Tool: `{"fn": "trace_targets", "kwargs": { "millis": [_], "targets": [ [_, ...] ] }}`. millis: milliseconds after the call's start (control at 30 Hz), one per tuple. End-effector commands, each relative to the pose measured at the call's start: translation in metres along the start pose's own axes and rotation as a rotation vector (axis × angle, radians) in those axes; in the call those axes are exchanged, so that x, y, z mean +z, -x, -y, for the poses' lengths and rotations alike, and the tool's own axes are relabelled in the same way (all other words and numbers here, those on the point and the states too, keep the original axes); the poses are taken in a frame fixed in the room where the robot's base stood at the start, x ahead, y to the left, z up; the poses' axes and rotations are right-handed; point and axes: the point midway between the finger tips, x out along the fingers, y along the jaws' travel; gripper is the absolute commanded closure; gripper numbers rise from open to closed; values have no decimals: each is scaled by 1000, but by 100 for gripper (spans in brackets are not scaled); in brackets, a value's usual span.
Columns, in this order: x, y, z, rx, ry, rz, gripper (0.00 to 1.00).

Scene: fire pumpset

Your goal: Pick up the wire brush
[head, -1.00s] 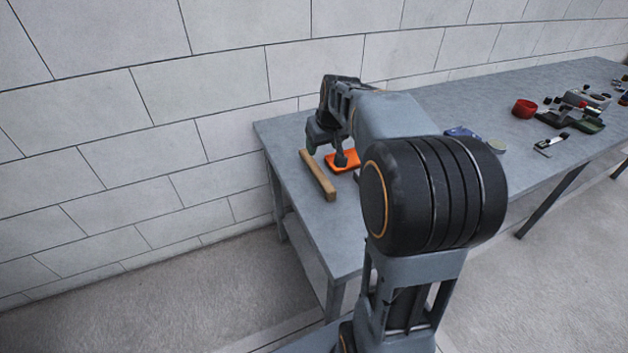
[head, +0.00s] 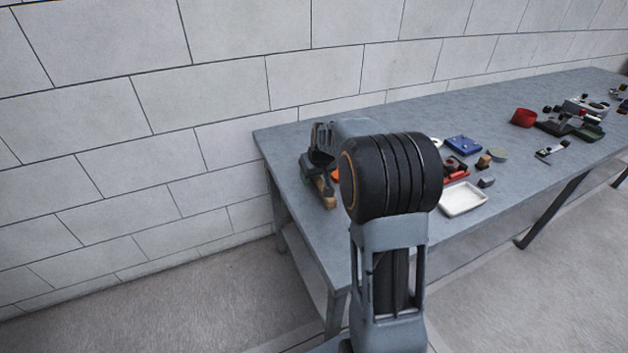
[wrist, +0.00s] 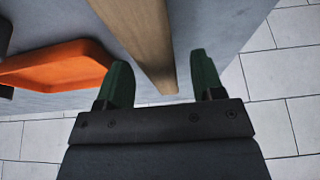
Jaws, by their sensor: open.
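The wire brush, seen as a long tan wooden bar (head: 329,200), lies at the left end of the grey workbench. No bristles show. My gripper (head: 318,178) is over the bar and hides part of it in the head view. In the wrist view, the bar (wrist: 145,38) runs down from the top edge, and its near end lies between my two green fingertips (wrist: 162,80). The jaws are open, with a visible gap on each side of the bar. I cannot tell the height gap between fingertips and bar.
An orange tray (wrist: 58,65) lies just left of the bar in the wrist view. On the workbench (head: 400,110), a white tray (head: 463,199), a blue box (head: 463,145), a red cup (head: 523,117) and several small parts lie to the right. A block wall stands behind.

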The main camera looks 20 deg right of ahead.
Motion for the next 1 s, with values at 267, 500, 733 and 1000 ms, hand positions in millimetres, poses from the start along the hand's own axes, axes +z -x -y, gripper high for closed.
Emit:
{"fn": "trace_targets", "kwargs": {
  "millis": [267, 500, 733, 1000],
  "targets": [
    [0, -13, 0, 0, 0, -1, 38],
    [0, -13, 0, 0, 0, -1, 38],
    [1, -15, 0, 0, 0, 0, 38],
    [1, -16, 0, 0, 0, 0, 50]
  ]
}}
